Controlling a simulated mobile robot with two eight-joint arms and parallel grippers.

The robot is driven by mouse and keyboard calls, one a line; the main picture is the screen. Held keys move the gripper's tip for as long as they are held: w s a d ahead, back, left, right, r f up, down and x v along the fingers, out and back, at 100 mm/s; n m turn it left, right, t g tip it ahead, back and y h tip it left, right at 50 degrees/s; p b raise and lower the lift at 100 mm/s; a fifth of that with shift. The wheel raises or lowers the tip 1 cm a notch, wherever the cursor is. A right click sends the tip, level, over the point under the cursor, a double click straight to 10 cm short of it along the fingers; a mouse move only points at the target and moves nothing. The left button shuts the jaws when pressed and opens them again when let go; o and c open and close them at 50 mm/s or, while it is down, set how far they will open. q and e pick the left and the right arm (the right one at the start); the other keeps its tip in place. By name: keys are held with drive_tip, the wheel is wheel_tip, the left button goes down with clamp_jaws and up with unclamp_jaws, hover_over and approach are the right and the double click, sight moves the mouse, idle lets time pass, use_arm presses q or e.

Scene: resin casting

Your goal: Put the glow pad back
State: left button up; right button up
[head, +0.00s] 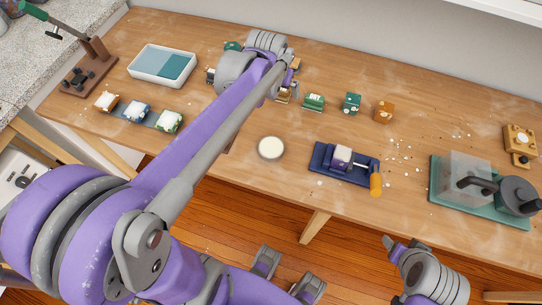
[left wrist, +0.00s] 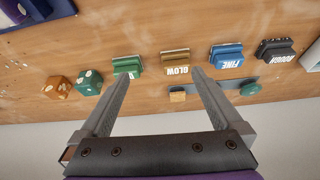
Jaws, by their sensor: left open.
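The tan glow pad (left wrist: 176,66), its label upside down in the left wrist view, rests on the table in a row between a green pad (left wrist: 128,67) and the blue FINE pad (left wrist: 227,57). My left gripper (left wrist: 160,77) is open, with the glow pad seen beyond and between its fingertips. I see no contact. In the head view the glow pad (head: 283,97) is partly hidden by my left arm, and the FINE pad is hidden. My right gripper (head: 398,246) is low at the right, in front of the table; its jaw opening is unclear.
A blue-grey strip (left wrist: 213,89) with a wooden block and green knob lies by the row. The black ROUGH pad (left wrist: 275,49) ends it. Two dice (left wrist: 88,83) stand beyond the green pad. A blue vise (head: 325,163) and white disc (head: 271,148) are nearer the front edge.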

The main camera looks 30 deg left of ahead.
use_arm(q)
drive_tip(key=s+d+f, duration=0.2)
drive_tip(key=s+d, duration=0.1)
drive_tip(key=s, duration=0.3)
drive_tip(key=s+d+f+m, duration=0.1)
drive_tip(key=s+d+f, duration=0.1)
drive_tip(key=s, duration=0.5)
drive_tip(key=s+d+f+m, duration=0.1)
drive_tip(key=s+d+f, duration=0.1)
drive_tip(key=s+d, duration=0.2)
drive_tip(key=shift+s+d+f+t+h, duration=0.15)
drive_tip(key=shift+s+d+h, duration=0.05)
drive_tip(key=shift+s, duration=0.65)
drive_tip(key=shift+s+d+f+t+h, duration=0.1)
drive_tip(key=shift+s+d+t+h, duration=0.1)
drive_tip(key=shift+s, duration=0.6)
